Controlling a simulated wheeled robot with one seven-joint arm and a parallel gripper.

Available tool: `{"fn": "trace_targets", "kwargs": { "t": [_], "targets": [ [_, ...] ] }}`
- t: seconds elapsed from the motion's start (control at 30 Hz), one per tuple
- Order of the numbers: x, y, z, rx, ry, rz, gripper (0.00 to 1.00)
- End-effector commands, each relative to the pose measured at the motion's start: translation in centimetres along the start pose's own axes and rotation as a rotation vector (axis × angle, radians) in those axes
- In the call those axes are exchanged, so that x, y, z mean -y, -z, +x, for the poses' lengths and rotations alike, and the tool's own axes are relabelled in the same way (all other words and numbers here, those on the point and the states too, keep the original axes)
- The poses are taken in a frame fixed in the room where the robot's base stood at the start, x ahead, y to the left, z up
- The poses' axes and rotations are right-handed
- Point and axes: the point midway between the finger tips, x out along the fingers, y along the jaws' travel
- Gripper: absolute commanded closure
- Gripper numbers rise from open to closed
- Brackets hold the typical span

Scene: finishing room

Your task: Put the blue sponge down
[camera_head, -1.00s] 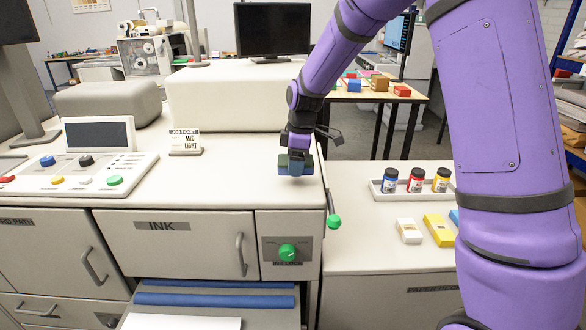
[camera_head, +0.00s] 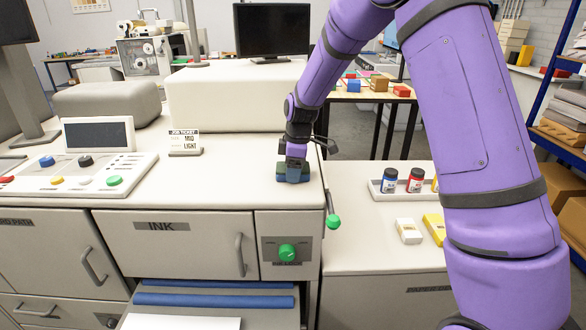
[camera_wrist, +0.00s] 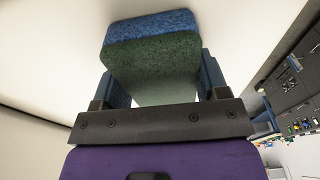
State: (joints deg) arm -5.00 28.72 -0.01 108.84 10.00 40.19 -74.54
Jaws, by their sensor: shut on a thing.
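The blue sponge (camera_wrist: 150,50) is blue on one face and dark green on the other. It sits between the two fingers of my gripper (camera_wrist: 158,90) in the wrist view. In the head view my gripper (camera_head: 293,173) is shut on the sponge (camera_head: 293,179) at the right end of the pale press top (camera_head: 230,180). The sponge is low, at or just above that surface; I cannot tell whether it touches. My gripper covers part of the sponge in the head view.
A job ticket (camera_head: 185,142) and a control panel (camera_head: 85,172) stand to the left. A green-knobbed lever (camera_head: 333,221) is at the press edge. Ink bottles (camera_head: 402,180) and a white block (camera_head: 408,231) are on the lower right counter. The surface left of my gripper is clear.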

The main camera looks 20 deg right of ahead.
Motion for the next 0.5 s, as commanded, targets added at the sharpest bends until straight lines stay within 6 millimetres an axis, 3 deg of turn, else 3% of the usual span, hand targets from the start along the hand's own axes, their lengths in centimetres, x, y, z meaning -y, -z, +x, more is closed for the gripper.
{"fn": "trace_targets", "kwargs": {
  "t": [0.03,0.13,0.5],
  "targets": [
    [0.00,-0.03,0.08,0.000,0.000,0.000,0.28],
    [0.00,-0.02,0.06,0.000,0.000,0.000,0.07],
    [-0.03,0.05,-0.55,-0.001,-0.002,0.000,0.07]
  ]
}}
